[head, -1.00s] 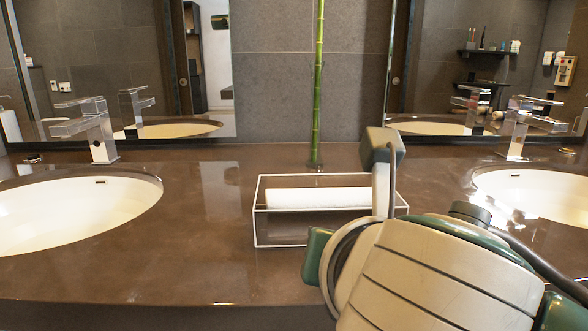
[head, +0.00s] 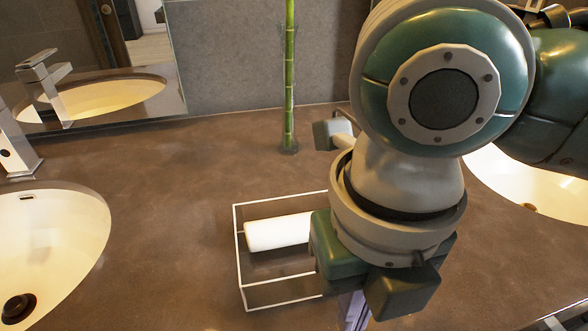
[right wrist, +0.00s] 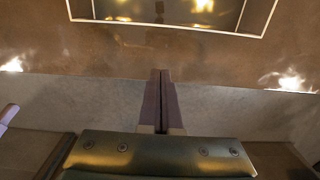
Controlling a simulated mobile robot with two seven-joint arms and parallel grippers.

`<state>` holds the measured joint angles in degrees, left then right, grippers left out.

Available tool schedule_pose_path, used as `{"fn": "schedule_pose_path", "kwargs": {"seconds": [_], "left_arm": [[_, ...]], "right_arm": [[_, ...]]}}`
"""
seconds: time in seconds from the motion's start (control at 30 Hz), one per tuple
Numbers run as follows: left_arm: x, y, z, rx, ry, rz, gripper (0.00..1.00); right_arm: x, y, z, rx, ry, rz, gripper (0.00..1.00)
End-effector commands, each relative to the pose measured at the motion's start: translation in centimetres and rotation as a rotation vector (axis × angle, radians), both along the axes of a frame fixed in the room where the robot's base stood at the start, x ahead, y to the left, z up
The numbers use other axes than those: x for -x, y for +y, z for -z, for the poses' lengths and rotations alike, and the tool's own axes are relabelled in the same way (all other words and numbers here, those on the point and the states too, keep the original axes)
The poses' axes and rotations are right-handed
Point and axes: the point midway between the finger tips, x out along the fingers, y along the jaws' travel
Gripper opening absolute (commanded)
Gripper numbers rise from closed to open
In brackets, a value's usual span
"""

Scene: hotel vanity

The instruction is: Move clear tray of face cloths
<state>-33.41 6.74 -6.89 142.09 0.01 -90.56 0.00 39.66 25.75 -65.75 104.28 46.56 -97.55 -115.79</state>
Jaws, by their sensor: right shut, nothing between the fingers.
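The clear tray (head: 237,250) with white edges stands on the brown counter, left of my right arm in the head view. A white rolled cloth (head: 278,231) lies in it. My arm and gripper body hide the tray's right part. My right gripper (head: 353,312) points down at the tray's front right, its fingers partly hidden. In the right wrist view its fingers (right wrist: 160,74) are shut and empty, below and apart from the tray's rim (right wrist: 160,24).
A green bamboo stalk (head: 289,75) stands behind the tray near the wall. A left sink (head: 50,235) and a right sink (head: 500,175) flank the tray. The counter (head: 165,215) between left sink and tray is clear. In the right wrist view the counter's front edge (right wrist: 230,87) crosses below the tray.

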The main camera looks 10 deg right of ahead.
Motion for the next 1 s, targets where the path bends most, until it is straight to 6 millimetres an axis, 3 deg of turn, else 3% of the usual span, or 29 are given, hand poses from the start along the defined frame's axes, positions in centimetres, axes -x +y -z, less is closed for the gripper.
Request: {"fn": "schedule_pose_path", "kwargs": {"seconds": [0.03, 0.2, 0.33, 0.5, 1.0], "left_arm": [[0.0, 0.0, 0.4, 0.0, 0.0, 0.0, 0.49], [0.0, 0.0, 1.1, 0.0, 0.0, 0.0, 0.49], [0.0, 0.0, 1.1, 0.0, 0.0, 0.001, 0.49], [0.0, 0.0, 1.2, -0.001, -0.001, 0.001, 0.49], [-0.1, 0.1, 1.3, -0.003, -0.003, 0.002, 0.49]], "right_arm": [[0.1, 0.0, 1.4, 0.001, 0.005, 0.002, 0.0], [0.1, 0.0, 4.9, 0.0, 0.003, 0.002, 0.0], [-2.3, 0.1, 4.5, 0.0, -0.004, 0.003, 0.0], [-3.7, 0.1, 4.5, 0.0, -0.003, 0.001, 0.0], [-4.4, 0.1, 4.5, 0.0, -0.003, 0.001, 0.0]]}}
